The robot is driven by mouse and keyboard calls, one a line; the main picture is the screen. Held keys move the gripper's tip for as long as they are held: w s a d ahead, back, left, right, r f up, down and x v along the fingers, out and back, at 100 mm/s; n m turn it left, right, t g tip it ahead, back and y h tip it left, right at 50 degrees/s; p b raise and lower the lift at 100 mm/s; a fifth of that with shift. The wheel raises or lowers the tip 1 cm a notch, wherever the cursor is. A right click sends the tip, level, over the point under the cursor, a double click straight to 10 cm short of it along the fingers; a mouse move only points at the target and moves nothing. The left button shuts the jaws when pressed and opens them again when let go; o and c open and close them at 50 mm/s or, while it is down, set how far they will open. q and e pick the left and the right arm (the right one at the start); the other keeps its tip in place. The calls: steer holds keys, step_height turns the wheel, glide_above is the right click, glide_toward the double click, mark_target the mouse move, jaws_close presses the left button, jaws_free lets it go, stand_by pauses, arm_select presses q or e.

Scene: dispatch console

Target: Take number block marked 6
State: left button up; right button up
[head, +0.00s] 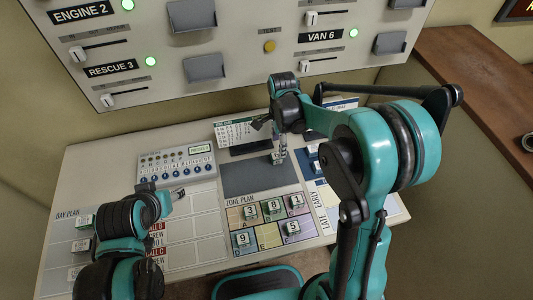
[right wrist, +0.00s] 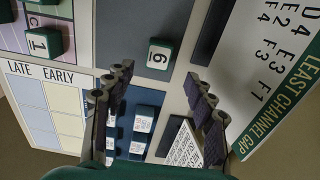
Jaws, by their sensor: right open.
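The number block marked 6 (right wrist: 159,54) is green with a white face and stands on the dark grey pad (right wrist: 130,20). In the right wrist view it lies beyond and between my right gripper's fingers (right wrist: 160,92), not touching them. In the head view the block (head: 278,157) shows partly, just below my right gripper (head: 272,137), which is open and empty above the pad (head: 250,181). My left gripper (head: 178,194) is at the left over the console; its finger gap is unclear.
Several numbered blocks, such as the 8 (head: 273,206) and 9 (head: 242,239), sit on the zone plan. A button panel (head: 176,167) stands left of the pad. Blue-marked blocks (right wrist: 140,124) lie near my right fingers.

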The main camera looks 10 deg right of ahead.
mark_target(277, 155)
steer(key=f, duration=0.2)
steer(key=f+b, duration=0.1)
steer(key=f, duration=0.1)
steer(key=f+b, duration=0.1)
steer(key=f, duration=0.1)
steer(key=shift+s+a+f, duration=0.2)
steer(key=shift+a+f, duration=0.1)
steer(key=shift+f, duration=0.1)
steer(key=shift+r, duration=0.1)
steer(key=shift+c, duration=0.3)
steer(key=c, duration=1)
